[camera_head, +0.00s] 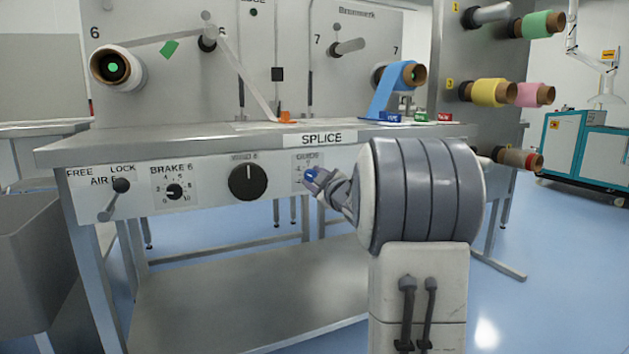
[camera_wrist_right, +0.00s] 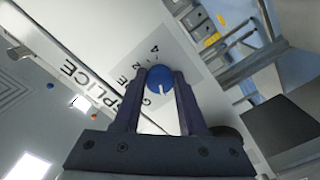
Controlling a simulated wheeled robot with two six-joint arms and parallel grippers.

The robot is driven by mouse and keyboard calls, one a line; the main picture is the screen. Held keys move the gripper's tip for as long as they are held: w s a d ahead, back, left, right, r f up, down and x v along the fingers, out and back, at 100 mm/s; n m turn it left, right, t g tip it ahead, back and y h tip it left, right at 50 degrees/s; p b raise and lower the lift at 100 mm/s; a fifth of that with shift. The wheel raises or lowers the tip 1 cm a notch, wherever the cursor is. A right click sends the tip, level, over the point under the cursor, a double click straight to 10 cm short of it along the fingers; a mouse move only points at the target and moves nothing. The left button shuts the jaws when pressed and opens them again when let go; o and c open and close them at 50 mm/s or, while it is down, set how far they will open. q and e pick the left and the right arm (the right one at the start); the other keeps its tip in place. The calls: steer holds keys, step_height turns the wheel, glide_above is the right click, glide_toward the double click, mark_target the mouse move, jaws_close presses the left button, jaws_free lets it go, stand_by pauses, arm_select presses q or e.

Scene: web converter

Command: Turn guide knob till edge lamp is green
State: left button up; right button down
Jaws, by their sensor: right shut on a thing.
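The blue guide knob (camera_head: 310,174) sits on the front panel of the splice table, under the partly hidden GUIDE label. In the right wrist view the knob (camera_wrist_right: 159,76) shows its round blue face with a white pointer line, between my fingertips. My right gripper (camera_head: 317,180) reaches the panel from the right and is shut on the knob; its two fingers also show in the wrist view (camera_wrist_right: 160,90). My left gripper is out of view.
Left of the guide knob are a large black knob (camera_head: 248,182), the brake knob (camera_head: 174,192) and the air lever (camera_head: 112,199). The steel tabletop (camera_head: 200,138) juts above the panel. A grey bin (camera_head: 38,260) stands at the left. Rolls hang at the right.

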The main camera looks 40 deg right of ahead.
stand_by(0.3)
steer(key=shift+c, duration=2.3)
jaws_free()
steer(key=p+v, duration=0.3)
steer(key=v, duration=0.7)
steer(key=shift+s, duration=0.3)
